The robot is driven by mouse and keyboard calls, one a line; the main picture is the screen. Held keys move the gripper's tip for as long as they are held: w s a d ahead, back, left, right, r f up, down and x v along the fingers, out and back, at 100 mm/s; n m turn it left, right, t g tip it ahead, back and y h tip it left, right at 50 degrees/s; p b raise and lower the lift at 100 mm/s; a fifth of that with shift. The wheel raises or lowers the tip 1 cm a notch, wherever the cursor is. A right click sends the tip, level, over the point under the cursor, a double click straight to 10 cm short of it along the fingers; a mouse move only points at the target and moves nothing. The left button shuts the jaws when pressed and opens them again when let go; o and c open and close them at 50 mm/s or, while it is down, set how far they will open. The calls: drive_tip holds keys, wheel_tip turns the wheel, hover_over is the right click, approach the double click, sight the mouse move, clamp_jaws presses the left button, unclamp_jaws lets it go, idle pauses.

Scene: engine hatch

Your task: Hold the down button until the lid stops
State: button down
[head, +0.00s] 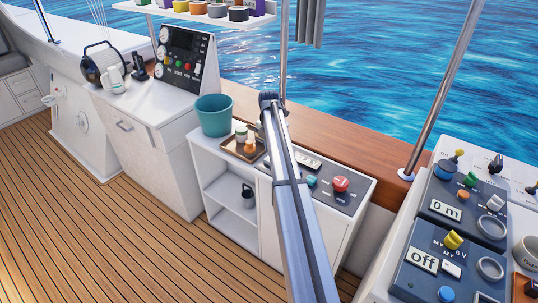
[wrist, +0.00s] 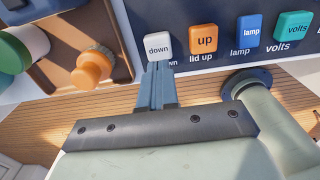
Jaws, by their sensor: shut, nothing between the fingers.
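In the wrist view, the white down button (wrist: 158,46) sits on a dark panel, with part of its label below hidden by my gripper. My gripper (wrist: 158,68) is shut and empty. Its fingertips are at the lower edge of the down button; I cannot tell if they press it. The orange up button (wrist: 204,39), labelled "lid up", is just to the right. In the head view, my arm covers part of the counter panel (head: 345,200), and my gripper is not clearly seen. I cannot make out the lid in either view.
A blue lamp button (wrist: 249,30) and a teal volts button (wrist: 293,26) lie further right on the panel. A brown tray (wrist: 60,62) with an orange-capped item (wrist: 92,68) is at the left. A red button (head: 341,184) and a teal bucket (head: 214,116) show in the head view.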

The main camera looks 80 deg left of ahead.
wheel_tip(320, 180, up, 8)
idle(0.4)
drive_tip(key=shift+w, duration=0.1)
idle(0.4)
